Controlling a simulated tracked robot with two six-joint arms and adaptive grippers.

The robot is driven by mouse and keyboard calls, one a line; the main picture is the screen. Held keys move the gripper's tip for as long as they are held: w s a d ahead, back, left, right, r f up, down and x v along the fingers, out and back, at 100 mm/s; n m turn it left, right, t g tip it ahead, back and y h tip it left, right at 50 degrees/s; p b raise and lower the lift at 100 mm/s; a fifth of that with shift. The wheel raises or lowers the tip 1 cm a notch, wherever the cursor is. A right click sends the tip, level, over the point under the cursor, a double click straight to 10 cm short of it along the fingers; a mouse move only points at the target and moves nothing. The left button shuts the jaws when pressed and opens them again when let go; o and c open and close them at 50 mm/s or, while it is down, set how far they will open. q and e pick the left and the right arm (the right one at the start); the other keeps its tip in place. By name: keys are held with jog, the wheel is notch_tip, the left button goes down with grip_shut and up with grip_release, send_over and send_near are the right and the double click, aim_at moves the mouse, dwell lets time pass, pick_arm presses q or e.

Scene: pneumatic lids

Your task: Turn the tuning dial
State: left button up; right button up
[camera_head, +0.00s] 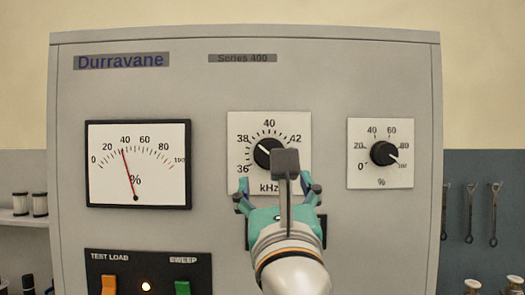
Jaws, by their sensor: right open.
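The tuning dial (265,150) is a black knob on a white kHz plate (240,125) in the middle of the grey panel. Its white mark points to the upper left, near 38. My right gripper (279,192) is teal and comes up from below, in front of the lower part of the plate. Its fingers are spread apart to either side, with nothing seen held between them. A dark block on a stem on my right arm covers the lower right of the dial. I cannot tell whether the fingers touch the panel. My left gripper is not in view.
A percent meter (138,165) at left has its red needle near 40. A smaller percent knob (384,153) sits at right. A black switch plate (150,262) at lower left carries an orange switch (108,285), a lit lamp (146,286) and a green switch (182,287).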

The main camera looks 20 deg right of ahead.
aim_at(261, 152)
jog(key=p+x, duration=0.3)
jog(key=x, duration=0.7)
jog(key=c, duration=1.2)
jog(key=shift+o, duration=0.2)
jog(key=shift+f, duration=0.1)
